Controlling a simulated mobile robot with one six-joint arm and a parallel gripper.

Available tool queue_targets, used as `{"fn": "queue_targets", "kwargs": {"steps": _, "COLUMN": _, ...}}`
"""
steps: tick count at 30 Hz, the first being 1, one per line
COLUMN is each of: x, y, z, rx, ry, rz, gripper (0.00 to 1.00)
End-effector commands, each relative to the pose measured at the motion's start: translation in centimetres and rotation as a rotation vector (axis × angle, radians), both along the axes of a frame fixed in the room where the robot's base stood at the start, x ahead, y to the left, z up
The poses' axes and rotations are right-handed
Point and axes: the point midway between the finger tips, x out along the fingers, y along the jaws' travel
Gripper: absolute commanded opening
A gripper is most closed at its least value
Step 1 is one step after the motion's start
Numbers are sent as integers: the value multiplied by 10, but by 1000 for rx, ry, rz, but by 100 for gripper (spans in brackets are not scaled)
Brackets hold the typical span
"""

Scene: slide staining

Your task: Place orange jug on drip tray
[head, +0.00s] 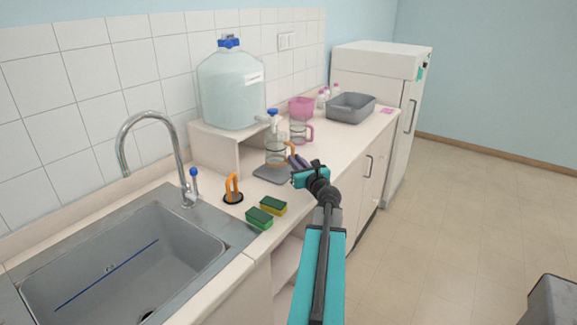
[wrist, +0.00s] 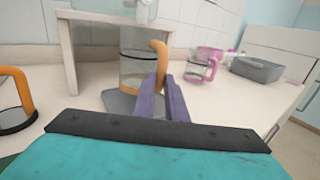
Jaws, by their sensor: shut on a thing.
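A clear jug with an orange handle (head: 276,154) is at the grey drip tray (head: 268,175), under the tap of the big water bottle. In the wrist view the jug (wrist: 132,72) stands upright over the tray (wrist: 117,103). I cannot tell whether its base touches the tray. My gripper (head: 292,162) is shut on the orange handle; its purple fingers (wrist: 172,98) hide the handle's lower part. A second orange-handled item (head: 233,187) with a dark base stands by the sink, and shows at the wrist view's left edge (wrist: 22,92).
The water bottle (head: 231,90) stands on a white riser (head: 212,146). A pink-handled jug (head: 299,130) is behind and right of the tray. A grey tub (head: 351,108) is farther back. Two sponges (head: 259,218) lie near the front edge by the sink (head: 120,265).

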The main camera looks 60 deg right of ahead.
Motion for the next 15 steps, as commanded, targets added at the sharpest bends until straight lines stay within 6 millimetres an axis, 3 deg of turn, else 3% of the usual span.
{"fn": "queue_targets", "kwargs": {"steps": 7, "x": 5, "y": 4, "z": 0, "rx": 0, "ry": 0, "rz": 7, "gripper": 0}}
{"fn": "queue_targets", "kwargs": {"steps": 13, "x": 9, "y": -5, "z": 1, "rx": 1, "ry": -1, "rz": 6, "gripper": 0}}
{"fn": "queue_targets", "kwargs": {"steps": 15, "x": 6, "y": -5, "z": -12, "rx": 1, "ry": 0, "rz": 2, "gripper": 0}}
